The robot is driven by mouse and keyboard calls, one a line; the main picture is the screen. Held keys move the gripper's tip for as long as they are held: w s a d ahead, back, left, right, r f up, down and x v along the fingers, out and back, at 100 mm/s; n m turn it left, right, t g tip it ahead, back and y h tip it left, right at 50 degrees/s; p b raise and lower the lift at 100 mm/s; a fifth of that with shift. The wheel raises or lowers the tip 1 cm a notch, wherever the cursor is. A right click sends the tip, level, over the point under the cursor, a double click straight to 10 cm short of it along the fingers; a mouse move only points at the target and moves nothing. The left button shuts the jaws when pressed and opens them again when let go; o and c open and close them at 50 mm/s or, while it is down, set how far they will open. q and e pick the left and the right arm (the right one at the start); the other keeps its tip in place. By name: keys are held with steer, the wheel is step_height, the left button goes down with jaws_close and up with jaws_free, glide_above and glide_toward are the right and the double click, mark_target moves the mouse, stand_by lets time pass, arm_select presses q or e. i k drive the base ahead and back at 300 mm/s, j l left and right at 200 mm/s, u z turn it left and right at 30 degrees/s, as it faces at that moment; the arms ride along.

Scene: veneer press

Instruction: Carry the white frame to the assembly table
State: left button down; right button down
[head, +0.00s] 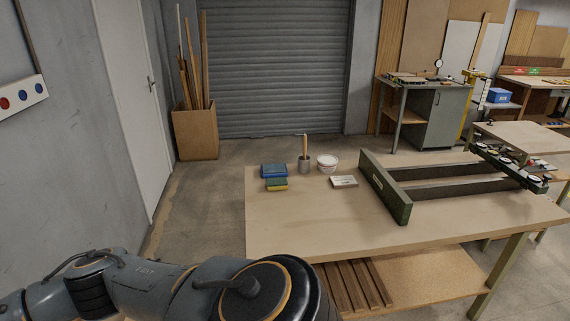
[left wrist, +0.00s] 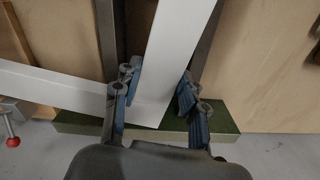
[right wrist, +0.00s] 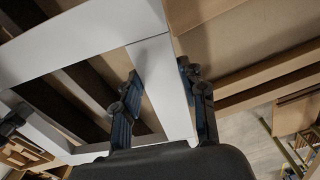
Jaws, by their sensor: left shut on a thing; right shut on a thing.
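The white frame (left wrist: 178,45) shows in the left wrist view as flat white bars meeting at a corner. My left gripper (left wrist: 158,80) is shut on the frame close to that corner, one finger on each side of a bar. In the right wrist view, white frame bars (right wrist: 90,38) also meet at a joint. My right gripper (right wrist: 160,76) is shut on a bar of the frame there. The head view shows neither the frame nor the gripper fingers. Whether the frame rests on anything is hard to tell.
A wooden table (head: 310,215) holds a green-ended press with dark rails (head: 385,187), blue sponge-like blocks (head: 273,171), a cup with a brush (head: 304,163) and a white tub (head: 327,163). A green bar (left wrist: 80,123) lies behind the frame. Floor left of the table is clear.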

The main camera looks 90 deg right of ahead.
mark_target(308, 207)
steer(key=z, duration=2.05)
steer(key=i+l+z, duration=0.55)
steer(key=i+l, duration=0.2)
steer(key=i, duration=0.25)
steer(key=i+l, duration=0.25)
steer(key=i, duration=0.15)
